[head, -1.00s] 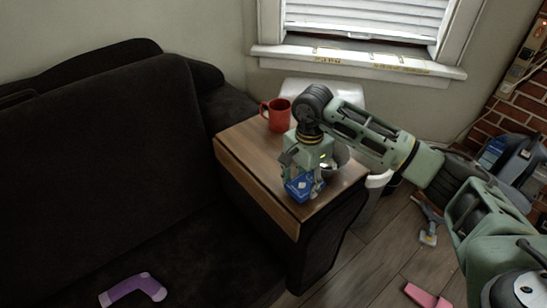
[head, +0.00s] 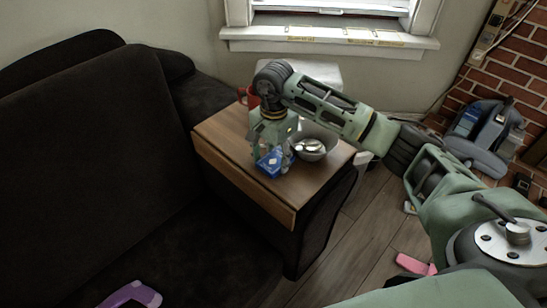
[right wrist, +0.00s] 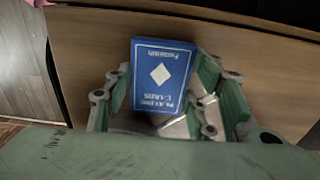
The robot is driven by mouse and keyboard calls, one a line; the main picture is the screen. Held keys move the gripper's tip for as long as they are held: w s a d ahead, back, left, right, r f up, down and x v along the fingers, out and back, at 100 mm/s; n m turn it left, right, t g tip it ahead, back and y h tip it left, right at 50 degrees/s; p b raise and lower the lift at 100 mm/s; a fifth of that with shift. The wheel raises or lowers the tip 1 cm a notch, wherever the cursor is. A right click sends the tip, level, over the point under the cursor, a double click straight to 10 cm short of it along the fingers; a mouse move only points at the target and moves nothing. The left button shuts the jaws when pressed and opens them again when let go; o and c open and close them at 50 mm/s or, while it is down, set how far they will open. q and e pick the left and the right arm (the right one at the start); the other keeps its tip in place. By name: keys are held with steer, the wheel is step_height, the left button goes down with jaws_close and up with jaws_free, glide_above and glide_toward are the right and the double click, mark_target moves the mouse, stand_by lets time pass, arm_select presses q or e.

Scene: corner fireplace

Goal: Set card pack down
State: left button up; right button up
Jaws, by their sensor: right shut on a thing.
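The card pack (head: 269,164) is a blue box with a white diamond. My right gripper (head: 274,153) is shut on it, over the front part of the wooden side table (head: 226,143). In the right wrist view the pack (right wrist: 163,73) sits between the two green fingers, its face toward the camera and its lettering upside down. I cannot tell whether its lower edge touches the tabletop. My left gripper is not in view.
A metal bowl (head: 314,146) with shiny things inside stands just right of the gripper. A red mug (head: 246,96) is behind it, partly hidden by my arm. The dark sofa (head: 95,150) borders the table on the left. The table's front left stretch is bare.

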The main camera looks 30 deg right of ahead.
mark_target(274, 160)
steer(key=shift+w, duration=0.1)
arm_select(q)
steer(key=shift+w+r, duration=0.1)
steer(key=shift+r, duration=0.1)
arm_select(e)
steer(key=shift+f, duration=0.15)
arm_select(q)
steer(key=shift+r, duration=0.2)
arm_select(e)
steer(key=o, duration=1.3)
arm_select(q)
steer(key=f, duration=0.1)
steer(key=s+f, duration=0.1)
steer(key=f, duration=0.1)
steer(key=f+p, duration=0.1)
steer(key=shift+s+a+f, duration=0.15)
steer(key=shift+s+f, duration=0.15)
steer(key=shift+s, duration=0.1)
arm_select(e)
step_height(274, 160, up, 12)
steer(key=shift+r, duration=0.1)
